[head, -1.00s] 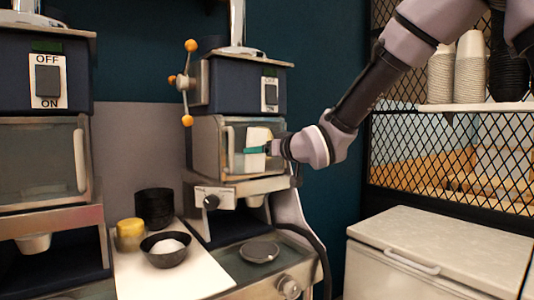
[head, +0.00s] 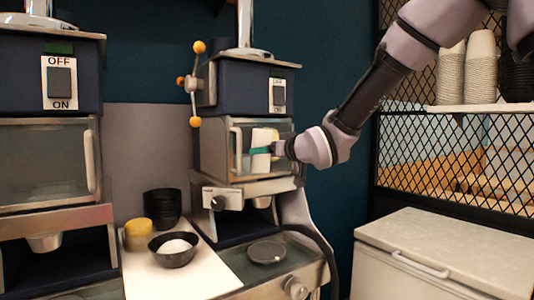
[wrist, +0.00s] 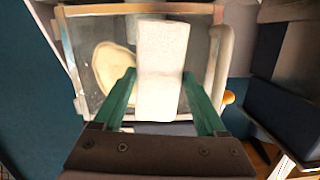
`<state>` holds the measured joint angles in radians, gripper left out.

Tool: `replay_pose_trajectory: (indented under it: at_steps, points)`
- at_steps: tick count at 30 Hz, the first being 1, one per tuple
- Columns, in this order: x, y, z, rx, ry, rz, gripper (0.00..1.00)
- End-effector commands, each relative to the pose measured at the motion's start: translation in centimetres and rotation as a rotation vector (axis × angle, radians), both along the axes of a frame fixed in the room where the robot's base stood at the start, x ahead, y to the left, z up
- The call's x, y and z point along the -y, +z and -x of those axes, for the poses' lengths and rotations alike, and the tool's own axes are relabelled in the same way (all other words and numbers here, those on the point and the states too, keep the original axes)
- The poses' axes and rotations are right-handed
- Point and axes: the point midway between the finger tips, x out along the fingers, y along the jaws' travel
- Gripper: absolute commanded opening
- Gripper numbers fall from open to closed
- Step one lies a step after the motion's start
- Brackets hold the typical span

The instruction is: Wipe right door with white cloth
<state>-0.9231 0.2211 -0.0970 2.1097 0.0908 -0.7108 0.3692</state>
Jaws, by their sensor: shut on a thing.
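The right door (head: 240,150) is the clear glass front of the right machine, with a pale vertical handle on its left side. It also fills the upper middle of the wrist view (wrist: 88,40). My gripper (head: 262,151) is at the door's right part, shut on the white cloth (wrist: 160,65). The cloth is a folded white block between the two green fingers and also shows in the head view (head: 262,136). It is in front of the glass; I cannot tell whether it touches. A pale smear-like patch (wrist: 112,68) shows on the door left of the cloth in the wrist view.
A left machine (head: 50,150) with a similar door stands beside it. A white chest (head: 440,245) and mesh shelf with cups (head: 478,70) are at right.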

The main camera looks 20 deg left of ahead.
Motion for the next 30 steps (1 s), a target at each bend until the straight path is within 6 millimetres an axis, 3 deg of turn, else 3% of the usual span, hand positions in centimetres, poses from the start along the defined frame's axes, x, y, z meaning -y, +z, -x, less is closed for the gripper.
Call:
replay_pose_trajectory:
  at_steps: [20, 30]
  points:
    - [-1.0, 0.0, -0.9, 0.0, 0.0, 0.0, 0.3]
    - [0.4, 0.0, -2.4, 0.0, -0.003, 0.001, 0.3]
